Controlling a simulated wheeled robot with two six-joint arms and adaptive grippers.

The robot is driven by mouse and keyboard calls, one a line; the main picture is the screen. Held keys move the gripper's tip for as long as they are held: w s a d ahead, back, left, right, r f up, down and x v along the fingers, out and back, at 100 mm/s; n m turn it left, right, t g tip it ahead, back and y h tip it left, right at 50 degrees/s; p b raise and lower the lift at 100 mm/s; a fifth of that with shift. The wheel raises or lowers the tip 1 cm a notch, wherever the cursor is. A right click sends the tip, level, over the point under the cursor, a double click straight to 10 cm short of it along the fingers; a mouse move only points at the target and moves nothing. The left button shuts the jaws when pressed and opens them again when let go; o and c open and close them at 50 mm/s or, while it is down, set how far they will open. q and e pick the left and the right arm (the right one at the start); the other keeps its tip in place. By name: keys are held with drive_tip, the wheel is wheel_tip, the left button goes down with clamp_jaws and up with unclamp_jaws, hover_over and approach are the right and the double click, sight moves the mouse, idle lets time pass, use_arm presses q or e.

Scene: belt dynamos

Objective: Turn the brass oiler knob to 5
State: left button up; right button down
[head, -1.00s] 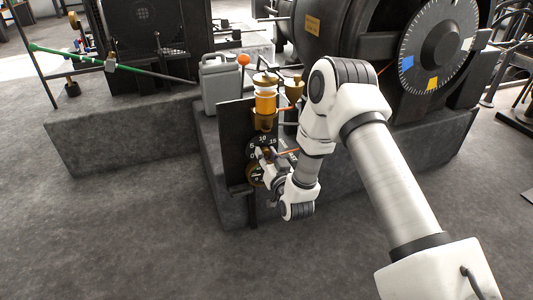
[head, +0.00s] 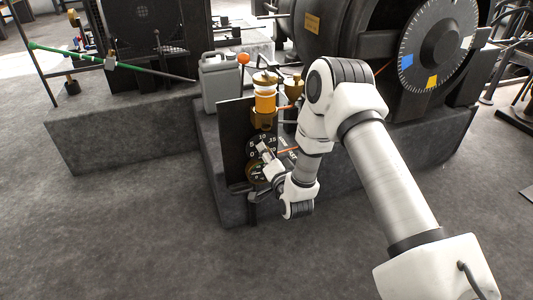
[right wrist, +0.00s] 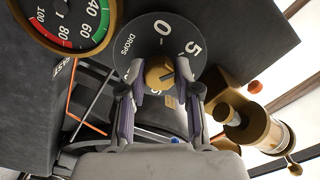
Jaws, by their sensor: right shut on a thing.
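The brass oiler knob (right wrist: 158,73) sits in the middle of a dark round dial (right wrist: 150,35) marked DROPS, with 0 and 5 readable in the right wrist view. My right gripper (right wrist: 161,84) is shut on the knob, a finger on each side. The setting the knob points at cannot be told for sure. In the head view my right gripper (head: 266,156) is at the dial (head: 253,143) on the dark upright plate and hides the knob. The brass oiler with its amber glass (head: 265,102) stands above the dial. My left gripper is not in view.
A brass-rimmed gauge (right wrist: 75,22) is close beside the dial. A grey can (head: 221,84) and an orange ball (head: 243,59) stand behind the plate. A large machine with a graduated wheel (head: 438,48) is at the right. The floor in front is clear.

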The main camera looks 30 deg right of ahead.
idle(0.5)
drive_tip(key=c, duration=0.8)
unclamp_jaws()
drive_tip(key=shift+s, duration=0.1)
drive_tip(key=v, duration=1.2)
drive_tip(key=shift+a, duration=0.1)
